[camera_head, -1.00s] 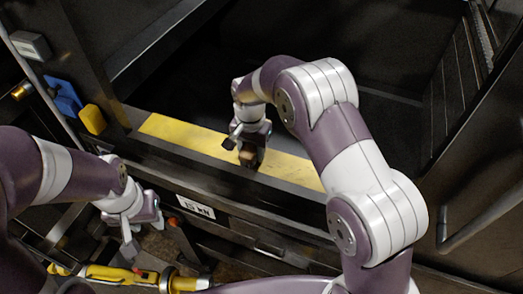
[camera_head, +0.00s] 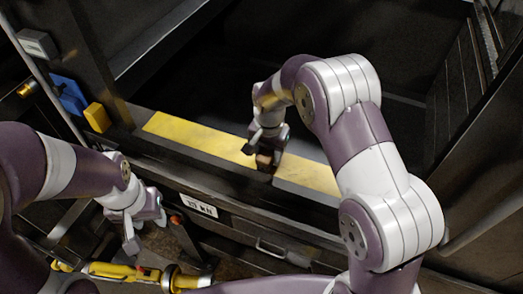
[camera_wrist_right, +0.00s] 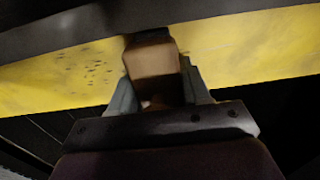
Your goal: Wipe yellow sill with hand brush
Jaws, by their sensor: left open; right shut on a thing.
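The yellow sill (camera_head: 195,136) is a long flat strip on the dark ledge, running from left to lower right in the head view. In the right wrist view the yellow sill (camera_wrist_right: 60,78) crosses the picture, with dark specks left of the brush. My right gripper (camera_head: 268,152) is over the sill, shut on the hand brush (camera_head: 265,162). The brush's brown wooden body (camera_wrist_right: 153,65) shows between the fingers in the wrist view; its bristles are mostly hidden, so contact is unclear. My left gripper (camera_head: 140,232) is open and empty, low at the left, away from the sill.
A yellow tool (camera_head: 125,272) lies low at the left, below my left gripper. A blue part (camera_head: 68,95) and a yellow block (camera_head: 97,117) sit at the sill's left end. Behind the sill is a dark open cavity (camera_head: 230,75).

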